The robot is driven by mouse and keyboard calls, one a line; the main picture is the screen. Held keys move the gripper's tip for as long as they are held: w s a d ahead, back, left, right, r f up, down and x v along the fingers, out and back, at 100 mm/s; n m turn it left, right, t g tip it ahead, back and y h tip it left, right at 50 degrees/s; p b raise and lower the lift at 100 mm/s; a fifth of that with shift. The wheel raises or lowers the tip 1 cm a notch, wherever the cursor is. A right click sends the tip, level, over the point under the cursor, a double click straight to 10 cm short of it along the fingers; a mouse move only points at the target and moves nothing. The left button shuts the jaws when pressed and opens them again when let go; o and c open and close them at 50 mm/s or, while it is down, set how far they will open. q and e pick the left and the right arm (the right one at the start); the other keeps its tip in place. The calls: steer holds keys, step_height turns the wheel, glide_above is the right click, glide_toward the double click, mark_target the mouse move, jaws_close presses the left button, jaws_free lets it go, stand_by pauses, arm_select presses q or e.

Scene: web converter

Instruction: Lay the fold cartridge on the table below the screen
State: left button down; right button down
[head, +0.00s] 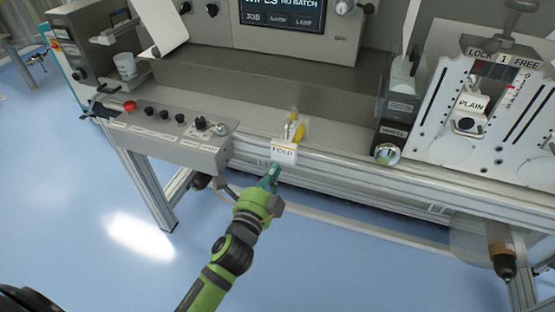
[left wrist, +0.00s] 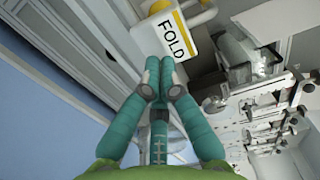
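The fold cartridge (head: 284,153) is a small white block with a FOLD label and yellow and white parts behind it. It shows in front of the table's front edge in the head view, label towards me. My left gripper (head: 271,176) reaches up to its lower edge. In the left wrist view the teal fingertips (left wrist: 159,66) are close together at the lower edge of the cartridge (left wrist: 177,36) and look closed on it; the exact contact is hidden. The screen (head: 283,14) is at the top, above the grey table (head: 245,119). My right gripper is out of view.
A control box (head: 168,138) with a red button and knobs sits left of the cartridge.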

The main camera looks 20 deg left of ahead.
mark_target(281, 156)
arm_select(q)
steer(key=w, duration=0.3)
steer(key=shift+w, duration=0.2)
steer(key=w, duration=0.5)
steer(key=shift+w+d, duration=0.15)
steer(key=shift+w, duration=0.05)
steer(key=shift+s, duration=0.15)
